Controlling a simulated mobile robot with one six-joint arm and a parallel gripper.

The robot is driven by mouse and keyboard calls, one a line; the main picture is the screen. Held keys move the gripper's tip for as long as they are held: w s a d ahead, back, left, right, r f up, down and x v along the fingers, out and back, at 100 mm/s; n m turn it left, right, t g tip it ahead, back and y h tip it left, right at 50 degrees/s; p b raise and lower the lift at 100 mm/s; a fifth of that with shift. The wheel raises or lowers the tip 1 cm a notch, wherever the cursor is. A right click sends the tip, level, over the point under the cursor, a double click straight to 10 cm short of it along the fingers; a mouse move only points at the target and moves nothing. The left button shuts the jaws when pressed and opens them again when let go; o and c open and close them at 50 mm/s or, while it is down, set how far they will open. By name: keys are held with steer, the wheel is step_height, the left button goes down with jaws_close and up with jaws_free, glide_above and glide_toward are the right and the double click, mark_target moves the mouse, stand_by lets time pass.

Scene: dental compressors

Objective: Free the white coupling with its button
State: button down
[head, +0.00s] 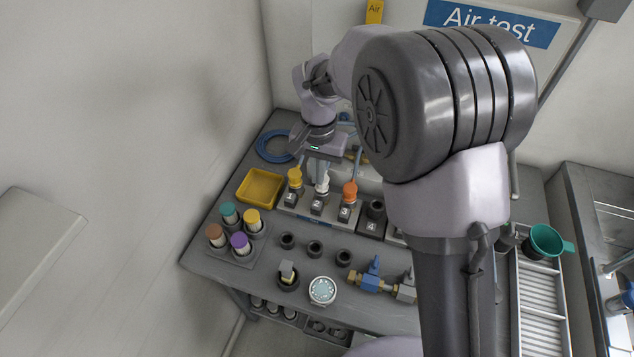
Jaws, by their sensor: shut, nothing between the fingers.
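The white coupling (322,187) stands upright in the block marked 2 on the rack at the back of the table. A yellow coupling (295,177) stands to its left in block 1, and an orange one (349,190) to its right in block 3. My gripper (321,176) points down directly above the white coupling, with its fingers shut and nothing between them. The fingertips are close to the coupling's top; I cannot tell whether they touch it. The button is too small to make out.
Block 4 (371,222) shows a dark top. A yellow tray (259,188) lies left of the rack. Capped containers (240,243) stand front left. A round gauge (322,290) and a blue-handled valve (373,275) are at the front. Blue hose (272,147) lies behind.

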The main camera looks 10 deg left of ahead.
steer(key=shift+r+p, duration=0.4)
steer(key=shift+r, duration=1.35)
